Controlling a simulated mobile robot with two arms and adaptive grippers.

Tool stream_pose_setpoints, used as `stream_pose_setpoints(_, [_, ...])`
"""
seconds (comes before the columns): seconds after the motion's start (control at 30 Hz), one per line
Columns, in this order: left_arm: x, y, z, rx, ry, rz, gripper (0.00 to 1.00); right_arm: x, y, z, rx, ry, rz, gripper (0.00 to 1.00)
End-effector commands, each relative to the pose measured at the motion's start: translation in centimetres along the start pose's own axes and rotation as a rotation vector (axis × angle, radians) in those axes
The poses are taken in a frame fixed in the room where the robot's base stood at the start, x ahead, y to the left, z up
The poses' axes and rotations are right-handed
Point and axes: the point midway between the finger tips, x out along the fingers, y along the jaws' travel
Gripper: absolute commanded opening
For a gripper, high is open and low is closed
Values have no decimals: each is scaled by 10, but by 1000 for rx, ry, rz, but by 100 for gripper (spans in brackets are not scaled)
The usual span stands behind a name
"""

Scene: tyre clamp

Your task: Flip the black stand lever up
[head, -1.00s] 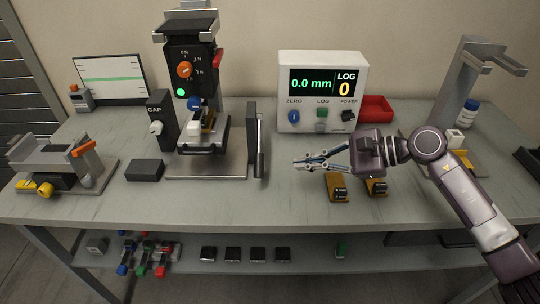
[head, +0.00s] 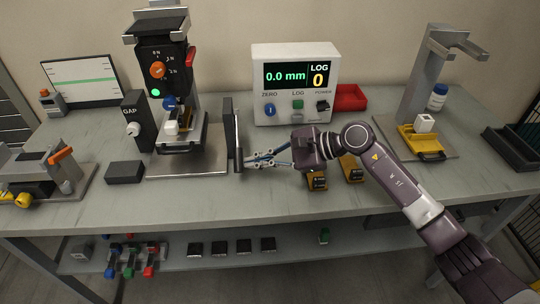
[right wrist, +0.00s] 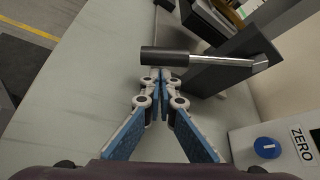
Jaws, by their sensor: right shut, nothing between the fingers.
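The black stand lever (head: 238,159) hangs down along the dark upright plate (head: 228,125) at the right side of the test stand. In the right wrist view its black cylindrical handle (right wrist: 165,56) lies across the picture, on a thin metal rod leading to the plate (right wrist: 225,72). My right gripper (head: 249,163) is shut and empty, just right of the lever's lower end. In the right wrist view the fingertips (right wrist: 153,72) are close together right by the handle; I cannot tell whether they touch it. My left gripper is not in view.
The white readout box (head: 295,85) stands behind my right arm. Two small orange-brown holders (head: 317,183) sit below my right wrist. A black block (head: 125,172) lies left of the stand base (head: 190,168). The front table strip is clear.

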Motion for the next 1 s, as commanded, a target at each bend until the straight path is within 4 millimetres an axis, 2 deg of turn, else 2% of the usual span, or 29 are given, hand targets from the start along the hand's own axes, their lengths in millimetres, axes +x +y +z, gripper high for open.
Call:
stream_pose_setpoints(0.1, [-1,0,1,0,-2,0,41,12,0,0,0,-1,-1,0])
stream_pose_setpoints(0.23, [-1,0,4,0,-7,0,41,17,0,0,-1,0,-1,0])
stream_pose_setpoints(0.67, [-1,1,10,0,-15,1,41,16,0,1,7,0,4,0])
stream_pose_setpoints(1.0, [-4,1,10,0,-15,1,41,12,0,9,59,-2,33,0])
